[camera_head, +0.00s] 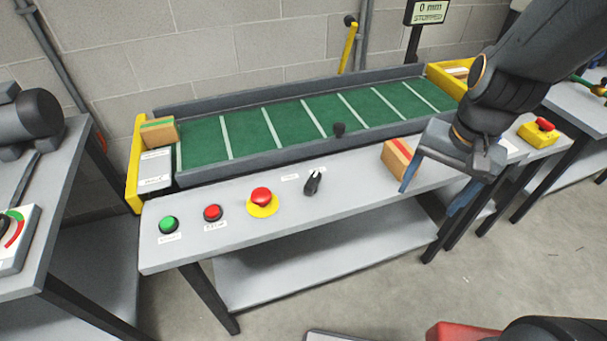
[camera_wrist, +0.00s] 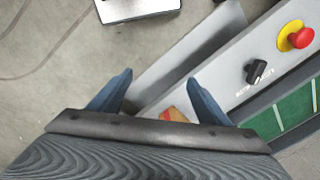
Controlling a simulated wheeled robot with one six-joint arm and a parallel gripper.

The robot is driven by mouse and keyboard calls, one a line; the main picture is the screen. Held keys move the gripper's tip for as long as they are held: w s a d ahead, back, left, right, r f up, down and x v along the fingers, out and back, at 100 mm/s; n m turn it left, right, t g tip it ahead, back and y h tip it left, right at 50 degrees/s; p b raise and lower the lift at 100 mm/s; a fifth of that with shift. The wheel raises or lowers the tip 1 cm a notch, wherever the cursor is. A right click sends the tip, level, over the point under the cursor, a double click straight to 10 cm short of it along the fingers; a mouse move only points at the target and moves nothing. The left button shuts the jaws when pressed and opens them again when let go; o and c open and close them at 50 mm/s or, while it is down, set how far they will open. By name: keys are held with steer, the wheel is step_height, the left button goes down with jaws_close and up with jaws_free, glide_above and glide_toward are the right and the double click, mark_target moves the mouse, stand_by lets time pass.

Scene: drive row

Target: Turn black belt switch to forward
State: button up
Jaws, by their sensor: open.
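The black belt switch (camera_head: 313,182) is a small dark knob with a light pointer mark, set on the grey bench top right of the red mushroom button. It also shows in the wrist view (camera_wrist: 256,71), ahead and to the right of my fingers. Small labels sit beside it, too small to read. My gripper (camera_head: 432,192) is open and empty, over the right part of the bench near its front edge, well right of the switch. Its two blue fingers (camera_wrist: 157,98) are spread apart in the wrist view. The green conveyor belt (camera_head: 290,124) runs behind the switch.
A green button (camera_head: 168,225), a red button (camera_head: 212,213) and a red mushroom button on yellow (camera_head: 261,197) stand left of the switch. A cardboard box (camera_head: 394,158) with a red stripe sits close to my gripper. Another box (camera_head: 159,132) is at the belt's left end.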

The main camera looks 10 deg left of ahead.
steer(key=w+a+m+y, duration=0.2)
steer(key=w+a+m, duration=0.2)
steer(key=a+m, duration=0.6)
steer(key=m+y, duration=0.2)
steer(key=m, duration=0.5)
glide_toward(314, 180)
steer(key=x, duration=0.2)
steer(key=shift+h, duration=0.3)
steer(key=b+x, duration=0.2)
steer(key=x, duration=0.4)
steer(key=shift+a+f, duration=0.3)
steer(key=shift+a, duration=0.05)
steer(key=c, duration=1.1)
steer(key=shift+o, duration=0.2)
